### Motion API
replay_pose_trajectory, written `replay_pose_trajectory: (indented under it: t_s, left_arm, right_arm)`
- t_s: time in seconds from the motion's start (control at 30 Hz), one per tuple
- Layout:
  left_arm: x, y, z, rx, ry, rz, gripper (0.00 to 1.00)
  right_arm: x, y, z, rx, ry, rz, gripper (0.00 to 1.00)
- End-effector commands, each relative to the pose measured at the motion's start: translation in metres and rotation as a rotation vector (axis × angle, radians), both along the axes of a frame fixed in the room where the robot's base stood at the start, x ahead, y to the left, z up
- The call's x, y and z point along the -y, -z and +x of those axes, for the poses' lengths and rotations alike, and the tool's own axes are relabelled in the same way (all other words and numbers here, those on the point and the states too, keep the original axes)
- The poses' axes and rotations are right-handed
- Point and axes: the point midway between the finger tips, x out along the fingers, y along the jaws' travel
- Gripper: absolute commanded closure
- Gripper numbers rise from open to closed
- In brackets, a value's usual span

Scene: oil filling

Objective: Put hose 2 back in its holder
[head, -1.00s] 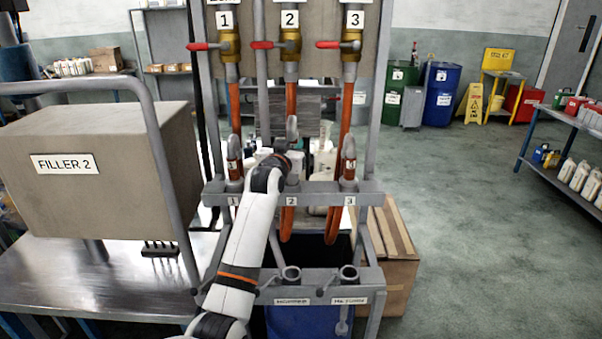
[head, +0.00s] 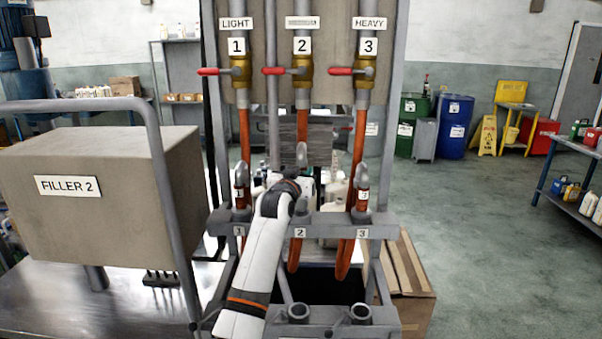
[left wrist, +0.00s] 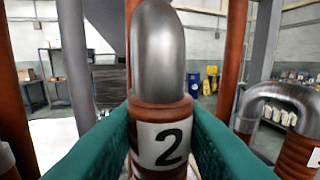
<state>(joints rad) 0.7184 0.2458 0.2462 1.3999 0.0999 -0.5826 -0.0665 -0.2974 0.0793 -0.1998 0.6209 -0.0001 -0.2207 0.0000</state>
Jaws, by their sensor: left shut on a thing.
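Hose 2's grey curved spout (head: 301,155) stands upright above the rack's middle holder, marked 2 (head: 299,232). My left gripper (head: 300,188) is shut on the hose just below the spout. In the left wrist view the green fingers (left wrist: 160,150) clasp the orange collar with the "2" label (left wrist: 168,145). The spout sits higher than those of hose 1 (head: 240,172) and hose 3 (head: 362,175), which rest in their holders. My arm and gripper partly hide the middle holder, and I cannot tell whether hose 2 touches it. My right gripper is not in view.
Hose 2's orange loop (head: 293,262) hangs below the rack bar (head: 330,227). Valves with red handles (head: 340,71) are above. The Filler 2 box (head: 90,190) stands left, and a cardboard box (head: 412,285) lies right.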

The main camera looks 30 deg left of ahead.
Motion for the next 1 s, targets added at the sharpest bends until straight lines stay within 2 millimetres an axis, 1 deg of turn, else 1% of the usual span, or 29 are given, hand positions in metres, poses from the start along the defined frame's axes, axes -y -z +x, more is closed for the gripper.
replay_pose_trajectory:
  t_s: [0.03, 0.4, 0.7, 1.0]
  left_arm:
    - [-0.0001, -0.0031, -0.0002, 0.005, 0.0, 0.001, 1.0]
    - [0.0, -0.0033, -0.0002, 0.005, 0.0, 0.001, 1.0]
    - [0.0008, -0.004, -0.0011, 0.005, 0.0, 0.001, 1.0]
    - [0.0009, -0.0033, -0.0011, 0.005, 0.0, 0.001, 1.0]
  right_arm:
    - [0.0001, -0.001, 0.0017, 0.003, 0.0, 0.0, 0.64]
    - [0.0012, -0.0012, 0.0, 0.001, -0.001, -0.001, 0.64]
    - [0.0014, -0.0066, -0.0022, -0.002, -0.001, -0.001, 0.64]
    - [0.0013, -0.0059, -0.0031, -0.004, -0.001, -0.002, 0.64]
